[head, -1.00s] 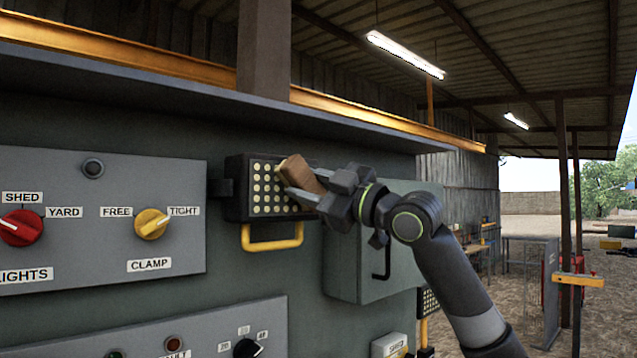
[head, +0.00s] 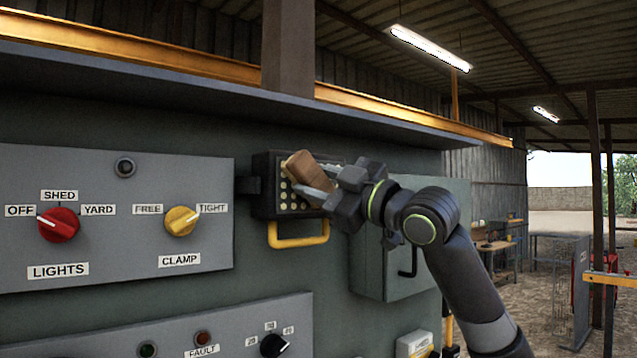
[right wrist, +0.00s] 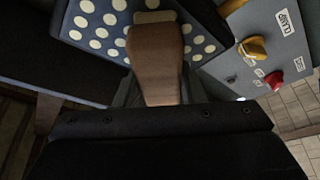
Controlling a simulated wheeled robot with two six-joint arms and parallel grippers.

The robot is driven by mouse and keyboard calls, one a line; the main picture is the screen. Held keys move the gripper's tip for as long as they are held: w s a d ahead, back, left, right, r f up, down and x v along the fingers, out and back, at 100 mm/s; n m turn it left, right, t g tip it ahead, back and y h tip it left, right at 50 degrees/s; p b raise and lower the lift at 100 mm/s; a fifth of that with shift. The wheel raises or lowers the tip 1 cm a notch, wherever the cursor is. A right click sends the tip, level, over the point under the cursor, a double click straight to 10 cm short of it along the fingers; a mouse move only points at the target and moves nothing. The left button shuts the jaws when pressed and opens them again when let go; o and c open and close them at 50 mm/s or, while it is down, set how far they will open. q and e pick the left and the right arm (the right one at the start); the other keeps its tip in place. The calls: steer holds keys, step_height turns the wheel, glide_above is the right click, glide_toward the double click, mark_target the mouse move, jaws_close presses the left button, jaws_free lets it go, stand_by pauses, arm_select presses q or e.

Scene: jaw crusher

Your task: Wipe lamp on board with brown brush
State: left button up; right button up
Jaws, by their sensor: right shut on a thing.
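The lamp (head: 263,187) is a dark box with a grid of pale yellow dots and a yellow handle below, mounted on the green-grey board (head: 180,290). My right gripper (head: 325,180) is shut on the brown brush (head: 308,168), in front of the lamp's right part. In the right wrist view the brush (right wrist: 156,62) stands out from the jaws, with its pale end over the lamp's dotted face (right wrist: 95,22). I cannot tell whether the brush touches the lamp. My left gripper is not in view.
A grey panel with a red LIGHTS knob (head: 58,225) and a yellow CLAMP knob (head: 181,221) is left of the lamp. A grey-green cabinet (head: 372,262) is to the right, behind my arm. A ledge (head: 230,100) juts out above.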

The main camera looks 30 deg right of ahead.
steer(key=shift+s+d+f+b, duration=0.1)
steer(key=shift+s+b, duration=0.35)
steer(key=shift+s, duration=0.25)
steer(key=shift+s+d+b, duration=0.15)
steer(key=shift+s+b, duration=0.75)
steer(key=shift+s, duration=1.25)
steer(key=s+b, duration=0.1)
steer(key=s, duration=0.2)
steer(key=shift+d, duration=0.1)
steer(key=shift+w, duration=0.1)
